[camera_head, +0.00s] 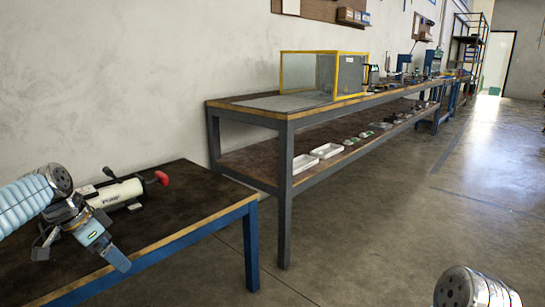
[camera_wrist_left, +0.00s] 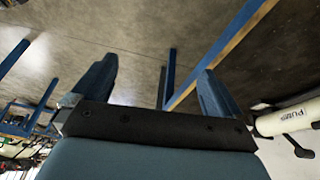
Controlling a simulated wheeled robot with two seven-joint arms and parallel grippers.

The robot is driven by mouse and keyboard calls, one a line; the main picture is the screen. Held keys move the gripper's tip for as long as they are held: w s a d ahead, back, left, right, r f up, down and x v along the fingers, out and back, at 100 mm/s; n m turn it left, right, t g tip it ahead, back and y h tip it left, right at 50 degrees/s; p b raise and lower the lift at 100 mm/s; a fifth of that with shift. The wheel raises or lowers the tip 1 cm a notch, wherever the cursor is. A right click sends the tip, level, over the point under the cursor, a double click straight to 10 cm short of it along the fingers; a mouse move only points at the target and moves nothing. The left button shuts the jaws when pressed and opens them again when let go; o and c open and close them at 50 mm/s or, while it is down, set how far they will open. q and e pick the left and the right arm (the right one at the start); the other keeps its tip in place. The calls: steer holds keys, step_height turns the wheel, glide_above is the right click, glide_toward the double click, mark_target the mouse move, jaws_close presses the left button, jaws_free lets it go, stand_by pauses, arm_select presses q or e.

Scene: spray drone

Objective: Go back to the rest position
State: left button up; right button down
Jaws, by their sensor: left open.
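My left gripper (camera_head: 80,254) hangs over the near dark table at the lower left, angled downward. Its two blue fingers are spread apart with nothing between them in the left wrist view (camera_wrist_left: 155,78). A white cylindrical pump (camera_head: 118,194) with a red knob lies on the table just behind the gripper, apart from it. The pump also shows at the right edge of the left wrist view (camera_wrist_left: 290,117), outside the fingers. My right gripper is out of view; only a rounded part of my right arm shows at the bottom right.
The near table (camera_head: 180,222) has a wooden edge and blue legs. A long two-level bench (camera_head: 250,107) runs along the wall, with a yellow-framed clear box (camera_head: 308,53) on top and white trays (camera_head: 326,150) below. The concrete floor (camera_head: 400,210) to the right is clear.

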arm_select(q)
steer(key=d+f+n+g+p, duration=0.1)
steer(key=d+f, duration=0.4)
steer(key=f, duration=0.4)
steer(key=d+f+n, duration=0.2)
steer(key=d+f, duration=0.3)
steer(key=f, duration=0.5)
steer(key=d+f+n+g+p, duration=0.1)
steer(key=d+f, duration=0.3)
steer(key=f, duration=0.5)
steer(key=s+d+f+n+p, duration=0.1)
steer(key=s+d+f+n, duration=0.1)
steer(key=s+d+f, duration=0.4)
steer(key=s+d+f+n+h, duration=0.1)
steer(key=s+d+f, duration=0.4)
steer(key=s, duration=0.7)
steer(key=shift+s+d+f+n+p, duration=0.2)
steer(key=shift+d+f+n+p, duration=0.25)
steer(key=shift+n, duration=0.35)
